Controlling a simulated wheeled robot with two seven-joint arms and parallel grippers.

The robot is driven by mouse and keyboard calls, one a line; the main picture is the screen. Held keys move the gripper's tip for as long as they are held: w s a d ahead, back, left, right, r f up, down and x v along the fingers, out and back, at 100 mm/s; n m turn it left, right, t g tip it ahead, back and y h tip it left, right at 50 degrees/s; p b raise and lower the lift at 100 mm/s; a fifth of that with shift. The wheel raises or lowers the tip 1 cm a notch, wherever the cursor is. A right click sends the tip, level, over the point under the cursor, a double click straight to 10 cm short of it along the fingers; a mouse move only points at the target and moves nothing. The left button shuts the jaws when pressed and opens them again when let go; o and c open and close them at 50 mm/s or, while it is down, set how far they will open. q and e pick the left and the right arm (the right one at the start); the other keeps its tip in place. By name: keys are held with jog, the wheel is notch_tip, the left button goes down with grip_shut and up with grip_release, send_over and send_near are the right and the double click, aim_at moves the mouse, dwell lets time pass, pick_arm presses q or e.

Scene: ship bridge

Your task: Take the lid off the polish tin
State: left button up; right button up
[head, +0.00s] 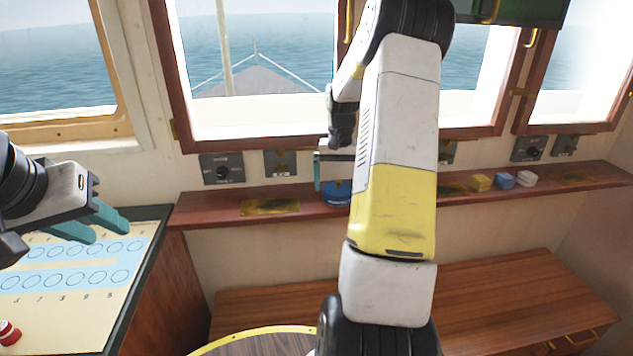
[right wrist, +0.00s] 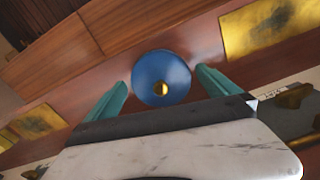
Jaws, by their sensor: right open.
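The polish tin (head: 337,193) is a round blue tin on the wooden shelf under the window, partly hidden by my right arm in the head view. My right gripper (right wrist: 160,92) is open, with one teal finger on each side of the tin and a visible gap to each. In the head view a teal finger (head: 317,172) of it shows beside the tin. My left gripper (head: 98,225) is over the chart table at the left, its teal fingers apart and empty.
A red object (head: 9,333) lies on the chart table (head: 85,312). A wooden bench (head: 500,290) is below.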

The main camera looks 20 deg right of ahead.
jog(key=c, duration=1.1)
jog(key=shift+r, duration=0.1)
